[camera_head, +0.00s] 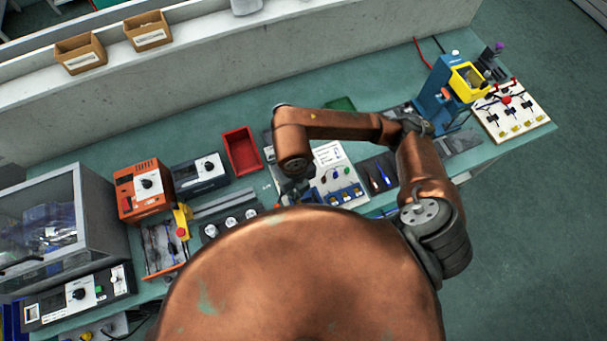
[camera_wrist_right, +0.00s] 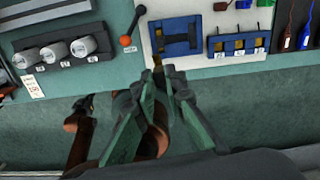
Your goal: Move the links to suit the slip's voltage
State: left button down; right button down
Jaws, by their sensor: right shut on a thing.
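A white board (camera_head: 328,160) with a dark blue terminal block stands in the middle of the bench. The right wrist view shows this block (camera_wrist_right: 178,37) and a blue rack (camera_wrist_right: 238,45) with several slots. My right gripper (camera_wrist_right: 163,72) is at the board's near edge, just in front of the block. Its green fingers are shut on a small brass link (camera_wrist_right: 157,61), mostly hidden between the tips. In the head view the right gripper (camera_head: 291,190) is partly hidden by my arm. I cannot make out a legible voltage slip. My left gripper is not clearly visible.
A strip of grey round knobs (camera_wrist_right: 67,50) lies left of the board, with a red-tipped lever (camera_wrist_right: 126,40) between. A dark tray with screwdrivers (camera_head: 380,172) is on the right. A red bin (camera_head: 242,151) stands behind. The bench's front edge is close.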

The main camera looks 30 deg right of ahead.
jog(key=shift+s+a+m, duration=0.1)
jog(key=shift+s+m, duration=0.05)
jog(key=shift+m, duration=0.35)
jog(key=shift+f, duration=0.1)
jog(key=w+d+f, duration=0.2)
jog(key=w+f, duration=0.1)
jog(key=w+d+f, duration=0.3)
jog(key=w, duration=0.1)
jog(key=w+d+f, duration=0.2)
jog(key=w+f, duration=0.1)
jog(key=w, duration=0.1)
jog(key=shift+w+d+f+p, duration=0.1)
jog(key=shift+d+p, duration=0.1)
jog(key=shift+p, duration=0.2)
jog(key=f, duration=0.3)
jog(key=shift+w+d+f+p, duration=0.15)
jog(key=shift+w+f+p, duration=0.05)
jog(key=shift+f+p, duration=0.15)
